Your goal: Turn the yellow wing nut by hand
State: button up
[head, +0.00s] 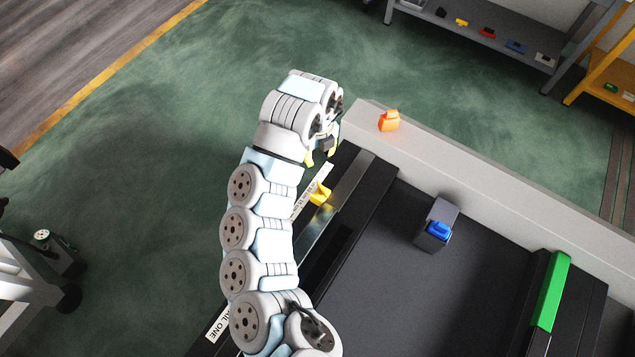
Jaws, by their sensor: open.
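The yellow wing nut (320,193) sits on the dark rail at the left side of the rack, beside a white label strip. My gripper (321,156) is at the end of the bent arm, above and slightly left of the wing nut in the picture. Its yellow-tipped fingers are apart, with nothing seen between them. A gap shows between the fingertips and the wing nut. The arm covers part of the rail and label.
An orange piece (389,121) stands on the pale ledge (480,180). A grey block with a blue piece (438,231) sits on the dark bed. A green bar (552,290) lies at the right. Shelves (480,42) with small coloured parts stand at the back. The green floor at left is mostly clear.

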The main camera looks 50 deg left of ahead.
aim_at(318, 182)
notch_tip(318, 182, down, 16)
jog(key=b, duration=0.9)
jog(key=shift+r, duration=0.15)
